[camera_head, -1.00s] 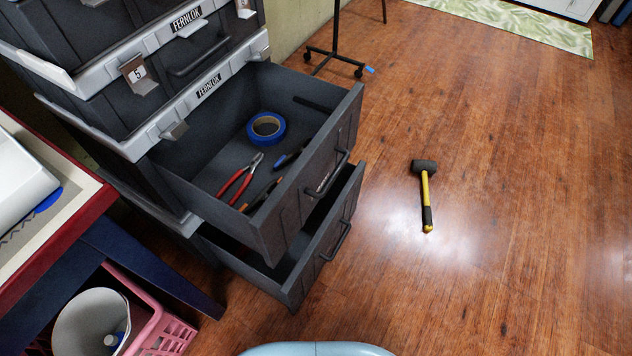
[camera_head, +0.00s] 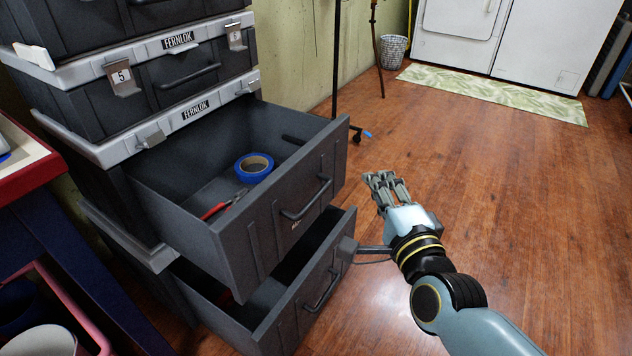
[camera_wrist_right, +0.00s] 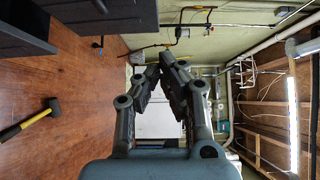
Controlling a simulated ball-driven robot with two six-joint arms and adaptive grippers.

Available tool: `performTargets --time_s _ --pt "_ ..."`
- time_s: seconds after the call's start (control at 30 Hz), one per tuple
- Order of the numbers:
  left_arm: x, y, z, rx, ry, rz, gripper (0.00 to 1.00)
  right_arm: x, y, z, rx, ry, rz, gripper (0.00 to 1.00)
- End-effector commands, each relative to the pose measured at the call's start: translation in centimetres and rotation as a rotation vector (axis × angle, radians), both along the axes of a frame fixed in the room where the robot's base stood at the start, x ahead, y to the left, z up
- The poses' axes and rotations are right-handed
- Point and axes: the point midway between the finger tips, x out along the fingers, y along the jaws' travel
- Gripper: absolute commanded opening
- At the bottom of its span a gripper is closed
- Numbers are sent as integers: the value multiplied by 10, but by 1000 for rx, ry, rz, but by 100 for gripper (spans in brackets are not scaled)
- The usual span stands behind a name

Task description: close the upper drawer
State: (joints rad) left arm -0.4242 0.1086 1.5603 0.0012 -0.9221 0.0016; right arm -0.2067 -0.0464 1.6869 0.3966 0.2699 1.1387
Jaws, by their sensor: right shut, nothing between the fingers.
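The upper drawer (camera_head: 270,222) of the dark grey tool chest stands pulled well out. Inside it lie a roll of blue tape (camera_head: 254,168) and red-handled pliers (camera_head: 222,207); the front wall hides part of its contents. The lower drawer (camera_head: 300,312) beneath it is also open. My right gripper (camera_head: 377,178) is shut and empty, raised just right of the upper drawer's front and handle, apart from it. In the right wrist view its fingers (camera_wrist_right: 160,68) meet at the tips, with a dark drawer corner at the upper left. My left gripper is not in view.
A red-edged table (camera_head: 40,178) stands at the left. A black stand (camera_head: 336,60) is behind the drawers. A mallet (camera_wrist_right: 30,120) lies on the floor in the right wrist view. The wooden floor right of the drawers is mostly clear.

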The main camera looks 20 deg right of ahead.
Motion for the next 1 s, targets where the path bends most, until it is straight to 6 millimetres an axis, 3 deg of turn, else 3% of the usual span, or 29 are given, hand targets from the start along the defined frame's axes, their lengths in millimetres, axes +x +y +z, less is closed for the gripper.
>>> performTargets --time_s 0.03,0.13,0.33,0.77,1.0 --pt "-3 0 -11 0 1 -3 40 2 1 -8 6 -9 -3 0" --pt "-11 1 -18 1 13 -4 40 4 2 -12 9 -12 -4 0" --pt "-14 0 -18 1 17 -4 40 17 1 -11 7 -15 -4 0" --pt "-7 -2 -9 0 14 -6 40 103 -9 -12 5 -13 -3 0" --pt "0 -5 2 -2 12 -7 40 129 10 -13 7 -10 -3 0"
